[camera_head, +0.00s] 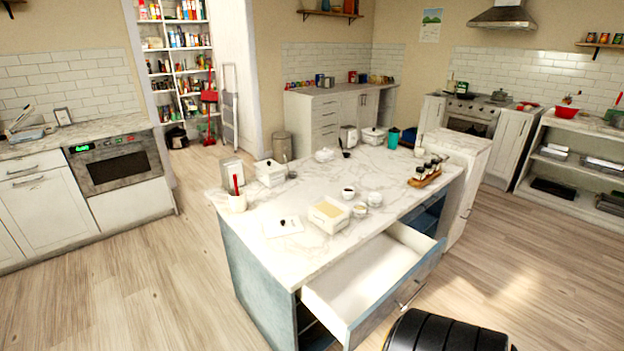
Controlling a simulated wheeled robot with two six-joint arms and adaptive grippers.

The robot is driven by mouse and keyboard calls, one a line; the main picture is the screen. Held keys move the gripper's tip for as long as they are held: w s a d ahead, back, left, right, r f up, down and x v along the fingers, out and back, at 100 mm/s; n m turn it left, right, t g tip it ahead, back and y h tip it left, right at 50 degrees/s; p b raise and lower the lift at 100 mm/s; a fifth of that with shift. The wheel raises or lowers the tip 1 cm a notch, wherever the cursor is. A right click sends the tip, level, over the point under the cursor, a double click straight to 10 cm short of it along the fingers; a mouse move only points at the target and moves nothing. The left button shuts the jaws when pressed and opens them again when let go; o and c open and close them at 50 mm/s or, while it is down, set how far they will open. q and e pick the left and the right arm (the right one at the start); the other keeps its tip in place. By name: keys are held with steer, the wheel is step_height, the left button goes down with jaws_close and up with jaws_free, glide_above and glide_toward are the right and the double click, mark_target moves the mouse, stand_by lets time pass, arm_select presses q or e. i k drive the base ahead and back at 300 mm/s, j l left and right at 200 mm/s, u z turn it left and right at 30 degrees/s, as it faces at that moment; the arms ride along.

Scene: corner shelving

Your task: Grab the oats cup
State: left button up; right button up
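I cannot tell for sure which thing is the oats cup. Several small white cups stand on the marble-topped island (262,214): one with dark contents (348,191), one beside it to the right (375,199), and one lower in the picture (360,211). Their contents are too small to make out. A white rectangular dish (328,214) with a pale yellowish filling is just left of these cups.
An island drawer (365,280) stands open and empty at the near side. A wooden tray of jars (424,177), a teal cup (393,138), a lidded white pot (270,173) and a white utensil holder (237,202) are on the island. Wooden floor is free on the left and right.

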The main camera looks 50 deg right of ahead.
mark_target(360, 209)
steer(key=z, duration=2.1)
